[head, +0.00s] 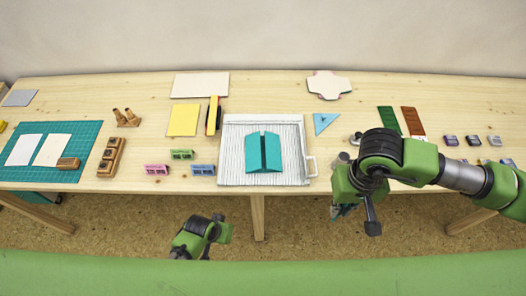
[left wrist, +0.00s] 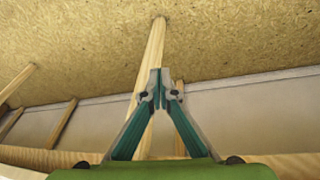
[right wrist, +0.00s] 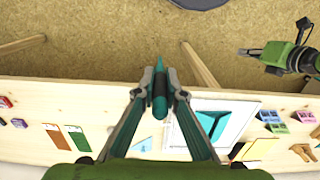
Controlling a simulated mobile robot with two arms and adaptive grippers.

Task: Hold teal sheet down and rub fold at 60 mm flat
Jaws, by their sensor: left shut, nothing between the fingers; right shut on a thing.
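The teal sheet (head: 251,158) lies on the white ribbed scoring board (head: 230,172) near the table's front edge. Two flaps seem to meet along a dark line down its middle; I cannot tell how flat they lie. It also shows in the right wrist view (right wrist: 208,121). My right gripper (right wrist: 160,73) is shut on a slim dark tool with teal ends (right wrist: 160,92), right of the board and apart from the sheet. My left gripper (left wrist: 161,74) is shut and empty, low in front of the table, away from the sheet.
A handle (head: 311,167) sticks out at the board's right side. A green cutting mat (head: 88,150) lies far left.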

